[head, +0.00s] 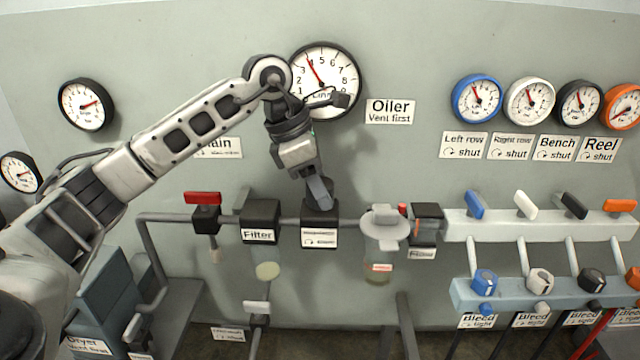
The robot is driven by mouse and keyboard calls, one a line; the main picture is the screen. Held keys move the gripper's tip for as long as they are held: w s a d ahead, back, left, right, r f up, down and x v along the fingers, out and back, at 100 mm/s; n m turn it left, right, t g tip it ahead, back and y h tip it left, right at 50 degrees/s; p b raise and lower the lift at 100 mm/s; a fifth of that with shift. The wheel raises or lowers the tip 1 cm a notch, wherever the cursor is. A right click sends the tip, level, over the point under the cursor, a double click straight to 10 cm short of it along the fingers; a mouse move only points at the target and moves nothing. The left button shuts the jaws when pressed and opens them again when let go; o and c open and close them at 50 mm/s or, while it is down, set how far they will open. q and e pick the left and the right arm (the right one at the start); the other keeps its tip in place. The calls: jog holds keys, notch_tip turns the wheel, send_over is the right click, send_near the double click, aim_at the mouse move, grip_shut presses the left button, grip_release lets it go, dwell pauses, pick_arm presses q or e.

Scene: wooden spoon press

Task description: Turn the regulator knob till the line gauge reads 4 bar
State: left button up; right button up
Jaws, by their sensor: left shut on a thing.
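The large line gauge (346,68) has a white face and black rim on the upper middle wall. Its red needle points up and left, close to the 4; the exact reading is hard to tell. My arm partly covers its lower left. The regulator (319,237) is a dark block with a white label on the pipe below the gauge. My left gripper (320,197) points down at its top and is shut on the regulator knob, which the fingers mostly hide. My right gripper is out of view.
The red-handled valve (203,198) and filter (259,222) are left of the regulator; the oiler's grey-topped bowl (384,224) is close on its right. Blue, white, black and orange levers stand farther right. Small gauges hang on both sides.

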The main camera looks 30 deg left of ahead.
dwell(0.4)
pick_arm(q)
jog(key=o, duration=1)
jog(key=shift+r, duration=0.1)
jog(key=v, duration=1.5)
jog(key=shift+a+r, duration=0.25)
jog(key=shift+r, duration=0.1)
jog(key=shift+s, duration=0.1)
